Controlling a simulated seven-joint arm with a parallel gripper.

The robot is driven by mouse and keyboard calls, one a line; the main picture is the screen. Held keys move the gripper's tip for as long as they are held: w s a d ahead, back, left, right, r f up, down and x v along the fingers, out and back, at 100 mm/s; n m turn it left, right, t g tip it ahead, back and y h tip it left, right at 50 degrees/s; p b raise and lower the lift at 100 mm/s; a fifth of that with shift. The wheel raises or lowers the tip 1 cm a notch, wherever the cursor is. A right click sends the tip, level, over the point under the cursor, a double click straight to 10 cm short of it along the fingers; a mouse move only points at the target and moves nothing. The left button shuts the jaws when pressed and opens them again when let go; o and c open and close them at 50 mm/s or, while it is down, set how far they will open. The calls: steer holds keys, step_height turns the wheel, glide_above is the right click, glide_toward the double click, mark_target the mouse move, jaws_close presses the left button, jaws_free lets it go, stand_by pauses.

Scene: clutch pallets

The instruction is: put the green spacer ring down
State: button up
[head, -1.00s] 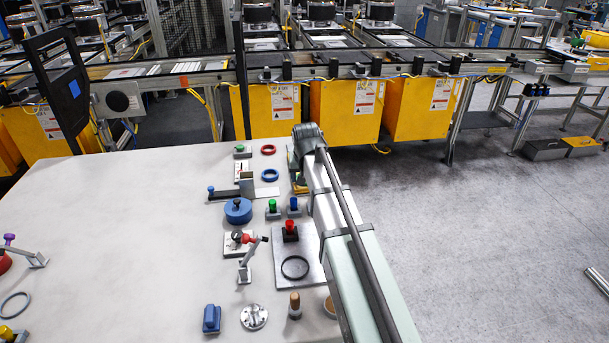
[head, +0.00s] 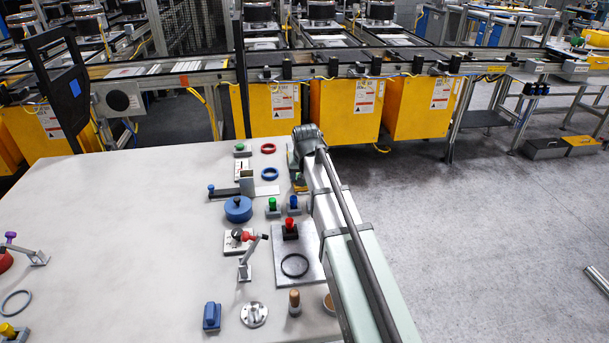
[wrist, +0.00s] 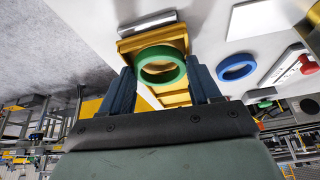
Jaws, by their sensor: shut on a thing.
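The green spacer ring (wrist: 160,51) shows in the wrist view between the two dark blue fingers of my gripper (wrist: 161,69). My gripper is shut on it. Behind the ring in that view is a yellow fixture (wrist: 128,43) with a ledge and a slot-like channel. Whether the ring touches the fixture, I cannot tell. In the head view my arm hides the ring and the fingers; only a little of the yellow fixture (head: 300,187) shows beside the arm.
A blue ring (head: 270,174) and a red ring (head: 268,148) lie left of the arm; the blue one also shows in the wrist view (wrist: 225,72). A blue round block (head: 238,210), knobs and a grey plate (head: 285,249) stand nearby. The table's left part is largely clear.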

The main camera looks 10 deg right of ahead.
steer(key=shift+s+f, duration=0.5)
steer(key=shift+f, duration=0.35)
steer(key=o, duration=1.1)
steer(key=shift+o, duration=0.4)
steer(key=w+v, duration=0.1)
steer(key=v, duration=1.4)
steer(key=shift+r, duration=0.25)
